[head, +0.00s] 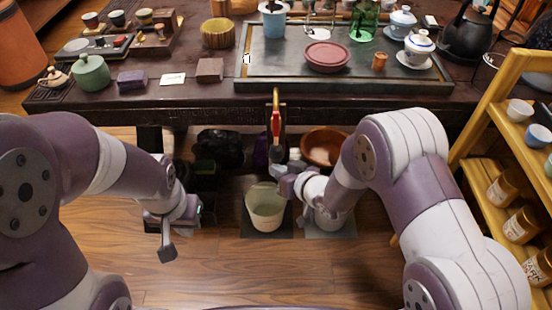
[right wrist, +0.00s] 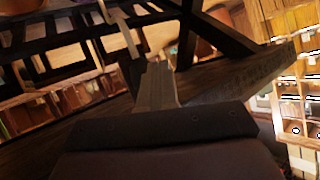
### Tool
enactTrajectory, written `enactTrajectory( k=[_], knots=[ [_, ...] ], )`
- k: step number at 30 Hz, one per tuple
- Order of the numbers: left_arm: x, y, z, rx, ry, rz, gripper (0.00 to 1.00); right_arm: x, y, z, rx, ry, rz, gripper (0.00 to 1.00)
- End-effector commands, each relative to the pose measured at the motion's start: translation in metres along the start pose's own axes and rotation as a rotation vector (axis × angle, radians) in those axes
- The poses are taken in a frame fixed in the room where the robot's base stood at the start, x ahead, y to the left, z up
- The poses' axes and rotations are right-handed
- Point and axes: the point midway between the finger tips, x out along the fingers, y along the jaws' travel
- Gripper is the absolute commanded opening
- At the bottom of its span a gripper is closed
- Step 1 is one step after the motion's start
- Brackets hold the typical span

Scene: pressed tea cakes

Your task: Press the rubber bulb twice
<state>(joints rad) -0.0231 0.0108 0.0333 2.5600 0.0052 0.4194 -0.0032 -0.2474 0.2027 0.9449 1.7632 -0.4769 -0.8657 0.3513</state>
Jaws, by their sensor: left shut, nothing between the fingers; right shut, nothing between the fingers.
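A slim red piece (head: 276,123), which looks like the rubber bulb, hangs at the tea table's front edge below a yellowish stem. My right gripper (head: 277,152) is shut and empty, with its fingers just below the red piece. I cannot tell whether they touch it. The right wrist view shows these shut fingers (right wrist: 157,85), but no bulb that I can make out. My left gripper (head: 167,250) is shut and empty, low over the floor at left. A pale bucket (head: 265,212) stands on the floor below my right gripper.
The dark table (head: 205,112) carries a large tea tray (head: 262,68) with a reddish round plate (head: 327,56). A brown bowl (head: 325,145) is under the table. A wooden shelf (head: 480,165) with jars stands at right. Floor between my arms is mostly clear.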

Motion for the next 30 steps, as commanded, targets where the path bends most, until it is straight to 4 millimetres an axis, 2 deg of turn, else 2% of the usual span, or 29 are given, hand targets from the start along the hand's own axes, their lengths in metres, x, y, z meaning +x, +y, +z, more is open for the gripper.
enactTrajectory(
  k=[30],
  knots=[
    [-0.0022, 0.0, -0.0003, 0.0, 0.0, 0.0, 0.0, 0.0059, 0.0043, -0.0046, 0.0, 0.0, 0.0, 0.0]
  ],
)
